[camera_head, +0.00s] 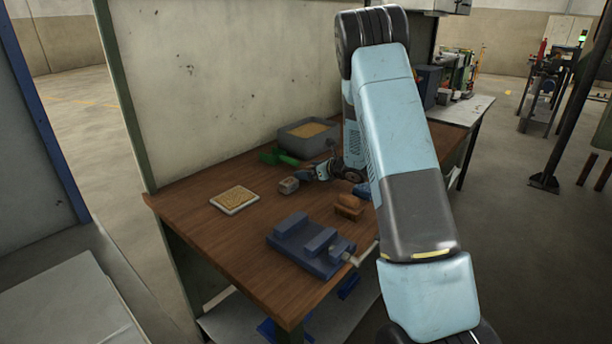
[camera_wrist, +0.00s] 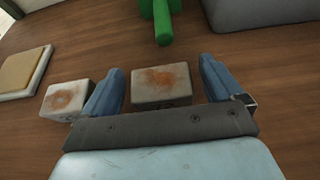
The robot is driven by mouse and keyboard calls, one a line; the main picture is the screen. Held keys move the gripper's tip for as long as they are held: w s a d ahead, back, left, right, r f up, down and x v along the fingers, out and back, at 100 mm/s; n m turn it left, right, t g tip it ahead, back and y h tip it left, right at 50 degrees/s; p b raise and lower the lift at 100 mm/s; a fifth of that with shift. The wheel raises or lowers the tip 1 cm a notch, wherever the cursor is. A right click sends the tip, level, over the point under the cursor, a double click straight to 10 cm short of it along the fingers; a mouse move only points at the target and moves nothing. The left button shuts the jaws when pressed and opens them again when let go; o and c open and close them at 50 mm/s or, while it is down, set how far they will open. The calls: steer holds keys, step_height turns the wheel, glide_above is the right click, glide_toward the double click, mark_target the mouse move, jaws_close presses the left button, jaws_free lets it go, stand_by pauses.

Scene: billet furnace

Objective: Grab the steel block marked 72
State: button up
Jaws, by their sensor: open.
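Two rust-stained grey steel blocks show in the wrist view. One block (camera_wrist: 163,84) lies on the wooden bench between the fingers of my gripper (camera_wrist: 160,70). The other block (camera_wrist: 66,98) lies to the left, outside the left finger. Dark marks show at the lower edges of both blocks, partly cut off, so I cannot read which is 72. My gripper is open, with a gap visible on each side of the block between its fingers. In the head view, my gripper (camera_head: 318,172) is low over the bench, beside one block (camera_head: 289,185); the other is hidden there.
A green tool (camera_wrist: 162,20) lies just beyond the blocks, next to a grey bin (camera_head: 309,131). A shallow tray with a tan pad (camera_head: 234,200) is to the left. A blue vise (camera_head: 311,246) and a brown wooden item (camera_head: 349,206) are nearer. Bare bench lies between them.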

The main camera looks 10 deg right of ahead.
steer(key=shift+c, duration=0.2)
steer(key=c, duration=1.6)
